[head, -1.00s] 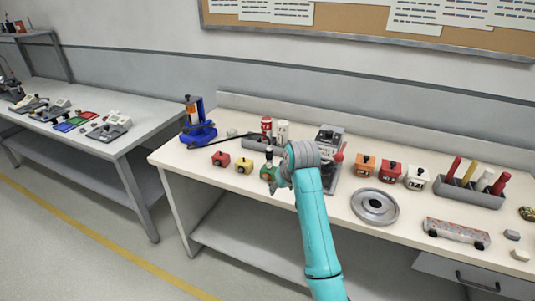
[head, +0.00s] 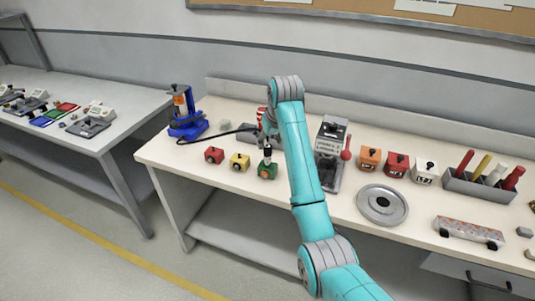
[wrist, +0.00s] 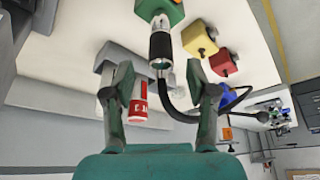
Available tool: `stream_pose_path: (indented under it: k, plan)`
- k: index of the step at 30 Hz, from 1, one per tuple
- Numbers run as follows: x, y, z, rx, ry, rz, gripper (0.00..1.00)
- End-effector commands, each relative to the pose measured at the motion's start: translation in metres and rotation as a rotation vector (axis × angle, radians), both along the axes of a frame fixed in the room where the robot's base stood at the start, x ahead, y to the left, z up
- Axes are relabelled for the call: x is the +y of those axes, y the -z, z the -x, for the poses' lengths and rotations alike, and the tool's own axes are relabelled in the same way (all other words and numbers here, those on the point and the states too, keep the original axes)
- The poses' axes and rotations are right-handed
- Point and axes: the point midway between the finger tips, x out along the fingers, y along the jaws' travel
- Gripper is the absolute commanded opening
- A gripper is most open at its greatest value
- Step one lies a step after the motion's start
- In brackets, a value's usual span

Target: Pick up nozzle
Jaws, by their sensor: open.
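A black cylinder with a silver band and open end (wrist: 161,48), which looks like the nozzle, stands on a green block (wrist: 163,10). In the head view the cylinder (head: 267,153) rises from the green block (head: 267,171) on the bench. I cannot tell for sure that it is the nozzle. My gripper (wrist: 161,85) is open, with nothing held. In the wrist view the cylinder's silver end shows ahead, between the fingers' lines but beyond their tips.
A black hose (wrist: 185,116) runs to the blue device (head: 184,115). A red-and-white can (wrist: 139,103) is near one finger. A yellow block (head: 239,162) and red block (head: 214,155) stand left of the green block. A round metal plate (head: 382,204) lies to the right.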

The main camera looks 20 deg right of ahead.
Motion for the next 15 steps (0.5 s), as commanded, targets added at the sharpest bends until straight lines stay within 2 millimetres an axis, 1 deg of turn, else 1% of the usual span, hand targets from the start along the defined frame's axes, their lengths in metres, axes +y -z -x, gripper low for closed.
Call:
stream_pose_path:
  k: [9, 12, 15]
  plan:
    - [0.003, 0.038, -0.013, 0.002, 0.0, 0.0, 0.57]
    - [0.004, 0.045, -0.016, 0.001, 0.0, 0.0, 0.57]
    - [0.004, 0.048, -0.017, -0.001, 0.0, 0.0, 0.57]
